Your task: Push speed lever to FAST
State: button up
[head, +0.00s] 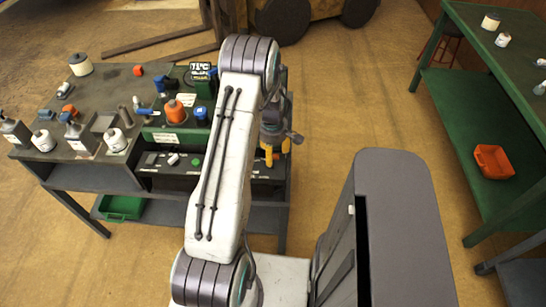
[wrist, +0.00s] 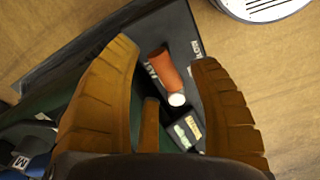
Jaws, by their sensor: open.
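A red-orange lever (wrist: 168,70) with a white round end shows in the wrist view, on a dark panel (wrist: 140,26) with white lettering on both sides of it. My gripper (wrist: 165,52) is open. Its two orange-brown fingers stand on either side of the lever with gaps to both, and nothing is held. Whether the fingertips are level with the lever I cannot tell. In the head view my gripper (head: 275,155) is at the right end of the bench's dark front panel (head: 263,173); the lever is hidden there.
The cluttered workbench (head: 108,88) holds bottles, cans and an orange-topped container (head: 176,110). A green table (head: 470,100) with a red bin (head: 493,161) stands at right. A small labelled block (wrist: 188,130) sits near the lever.

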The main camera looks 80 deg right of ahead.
jog(key=shift+f+p, duration=0.3)
jog(key=shift+f, duration=1.6)
jog(key=shift+c, duration=0.4)
grip_shut()
jog(key=shift+d, duration=0.1)
jog(key=shift+r, duration=0.1)
